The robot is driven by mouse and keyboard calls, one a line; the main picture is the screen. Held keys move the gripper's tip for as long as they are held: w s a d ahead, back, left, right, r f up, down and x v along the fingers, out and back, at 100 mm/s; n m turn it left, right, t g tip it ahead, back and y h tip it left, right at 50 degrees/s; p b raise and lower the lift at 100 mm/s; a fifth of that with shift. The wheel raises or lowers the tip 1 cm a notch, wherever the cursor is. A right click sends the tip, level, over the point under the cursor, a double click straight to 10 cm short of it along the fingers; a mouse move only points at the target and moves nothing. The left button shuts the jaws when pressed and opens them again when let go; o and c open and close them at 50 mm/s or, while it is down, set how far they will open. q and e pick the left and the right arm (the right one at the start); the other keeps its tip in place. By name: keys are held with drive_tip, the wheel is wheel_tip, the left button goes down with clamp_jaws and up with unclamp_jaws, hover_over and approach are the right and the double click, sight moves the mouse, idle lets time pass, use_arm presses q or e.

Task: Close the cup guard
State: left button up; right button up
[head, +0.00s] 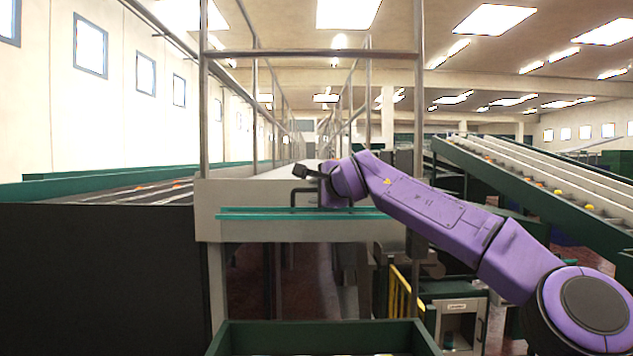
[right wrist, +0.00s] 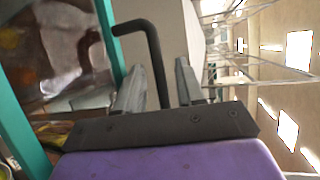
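The cup guard seems to be the pale beige panel (head: 255,198) with a teal strip along its lower front, in the middle of the head view. A black bent handle (head: 293,197) stands on its front; the handle also shows in the right wrist view (right wrist: 153,50). My right gripper (head: 307,172) is at the handle, with its arm reaching in from the right. In the right wrist view its two grey fingers (right wrist: 158,85) are apart, with the handle bar between them and gaps beside it. I cannot tell whether the guard is open. My left gripper is not in view.
Metal posts (head: 419,100) and rails rise around the panel. A dark conveyor with green edges (head: 100,183) runs at left. A sloped green conveyor (head: 540,175) with oranges is at right. A green-rimmed bin (head: 320,335) stands below in front, near a yellow rail (head: 400,290).

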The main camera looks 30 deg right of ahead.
drive_tip(key=shift+x, duration=1.05)
drive_tip(key=shift+v, duration=0.8)
drive_tip(key=shift+c, duration=0.3)
drive_tip(key=shift+s+r, duration=0.1)
drive_tip(key=shift+s, duration=0.15)
drive_tip(key=c, duration=0.5)
clamp_jaws()
drive_tip(key=shift+w+d, duration=0.2)
drive_tip(key=shift+d, duration=0.15)
drive_tip(key=shift+w+a, duration=0.15)
drive_tip(key=shift+a, duration=0.05)
drive_tip(key=shift+f, duration=0.25)
drive_tip(key=shift+s+a, duration=0.25)
drive_tip(key=shift+s, duration=0.05)
